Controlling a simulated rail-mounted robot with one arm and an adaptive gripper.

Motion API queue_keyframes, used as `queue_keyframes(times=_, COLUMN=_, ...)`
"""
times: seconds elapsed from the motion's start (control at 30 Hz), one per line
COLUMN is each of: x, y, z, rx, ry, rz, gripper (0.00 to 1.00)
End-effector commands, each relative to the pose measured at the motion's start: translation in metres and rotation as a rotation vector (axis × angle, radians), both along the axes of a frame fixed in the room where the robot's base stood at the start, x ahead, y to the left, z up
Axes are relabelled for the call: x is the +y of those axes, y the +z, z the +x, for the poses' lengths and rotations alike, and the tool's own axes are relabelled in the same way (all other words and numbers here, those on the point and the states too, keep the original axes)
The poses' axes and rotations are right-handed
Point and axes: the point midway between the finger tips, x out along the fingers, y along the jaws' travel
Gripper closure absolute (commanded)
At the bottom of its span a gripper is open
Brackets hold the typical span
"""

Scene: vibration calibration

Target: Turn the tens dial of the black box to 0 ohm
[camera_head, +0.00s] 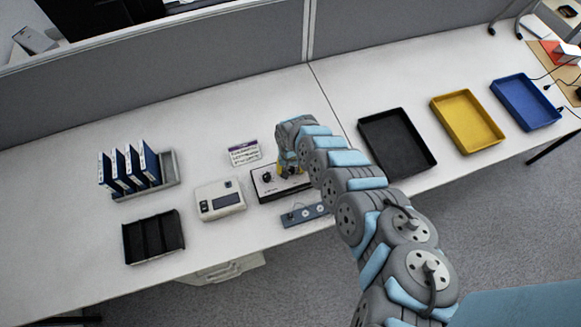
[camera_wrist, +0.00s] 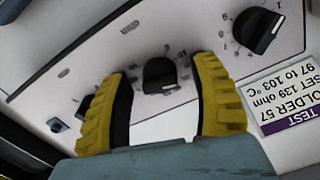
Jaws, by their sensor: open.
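The black box (camera_head: 270,196) has a pale top panel and stands on the bench under my gripper (camera_head: 287,172). In the wrist view, its panel (camera_wrist: 105,45) carries a row of black dials. My gripper (camera_wrist: 160,68) is open, with its yellow fingers on either side of the middle dial (camera_wrist: 159,75). A gap shows between each finger and this dial. Another dial (camera_wrist: 86,104) is partly hidden by the left finger. A larger dial (camera_wrist: 257,29) with marks around it lies at the upper right, clear of the fingers. The markings are too small to read surely.
A printed label (camera_head: 245,152) lies behind the box and also shows in the wrist view (camera_wrist: 285,95). A cream meter (camera_head: 219,200) stands left of the box, and a grey-blue plate (camera_head: 304,214) lies in front. A black tray (camera_head: 397,142) is to the right.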

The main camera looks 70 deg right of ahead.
Motion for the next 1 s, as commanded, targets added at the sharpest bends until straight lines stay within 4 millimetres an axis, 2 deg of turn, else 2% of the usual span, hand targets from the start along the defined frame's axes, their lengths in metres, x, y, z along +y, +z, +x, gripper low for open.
queue_keyframes(times=0.07, x=-0.0001, y=0.0002, z=0.0, rx=0.0, ry=0.0, rz=0.0, gripper=0.38)
queue_keyframes(times=0.2, x=-0.0002, y=0.0002, z=0.0, rx=0.0, ry=0.0, rz=0.0, gripper=0.78)
queue_keyframes(times=0.27, x=-0.0003, y=0.0002, z=-0.0001, rx=0.0, ry=0.0, rz=0.0, gripper=0.95)
queue_keyframes(times=0.3, x=-0.0003, y=0.0002, z=-0.0001, rx=0.0, ry=0.0, rz=0.0, gripper=1.0)
queue_keyframes(times=0.67, x=-0.0013, y=0.0022, z=0.0, rx=0.003, ry=0.042, rz=-0.001, gripper=1.0)
queue_keyframes(times=1.0, x=-0.0019, y=0.0025, z=0.001, rx=0.001, ry=0.238, rz=-0.004, gripper=1.0)
